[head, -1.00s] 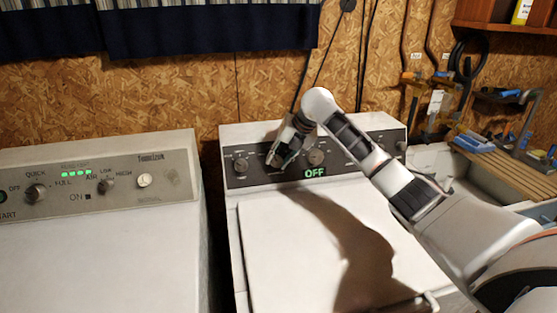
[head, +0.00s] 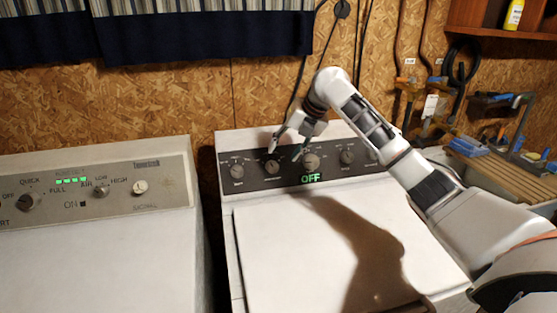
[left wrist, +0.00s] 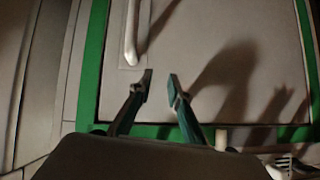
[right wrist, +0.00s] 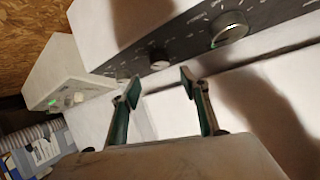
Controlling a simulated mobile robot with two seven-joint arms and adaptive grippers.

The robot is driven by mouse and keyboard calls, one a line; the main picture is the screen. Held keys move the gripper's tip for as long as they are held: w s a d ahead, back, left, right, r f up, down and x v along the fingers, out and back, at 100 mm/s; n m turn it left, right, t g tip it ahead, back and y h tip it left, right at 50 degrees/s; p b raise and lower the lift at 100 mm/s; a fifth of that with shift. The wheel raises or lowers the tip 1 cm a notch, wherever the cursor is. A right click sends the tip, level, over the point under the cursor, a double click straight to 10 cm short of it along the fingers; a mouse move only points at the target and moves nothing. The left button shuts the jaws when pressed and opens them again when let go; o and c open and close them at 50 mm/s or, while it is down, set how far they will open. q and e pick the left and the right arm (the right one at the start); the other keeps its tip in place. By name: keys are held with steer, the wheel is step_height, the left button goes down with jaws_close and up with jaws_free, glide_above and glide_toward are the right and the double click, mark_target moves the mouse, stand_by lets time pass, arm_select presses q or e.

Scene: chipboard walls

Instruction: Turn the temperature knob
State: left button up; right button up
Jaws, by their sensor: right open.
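The right-hand machine's dark control panel (head: 330,168) has several round knobs in a row. Their small labels are too blurred to read, so I cannot tell which is the temperature knob. My right gripper (head: 286,151) is open and empty, with its fingers pointing down at the panel around the second knob from the left (head: 272,167) and the larger third knob (head: 311,162). In the right wrist view, a smaller knob (right wrist: 159,61) lies just beyond the open fingers (right wrist: 160,84), apart from them; the larger knob (right wrist: 228,29) is to the right. My left gripper (left wrist: 160,84) is open and empty.
A second white machine (head: 95,250) with its own knobs stands at left. A green OFF display (head: 311,178) glows under the large knob. A white handle (left wrist: 131,35) on a green-edged panel is near my left gripper.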

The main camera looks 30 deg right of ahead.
steer(key=shift+v, duration=1.8)
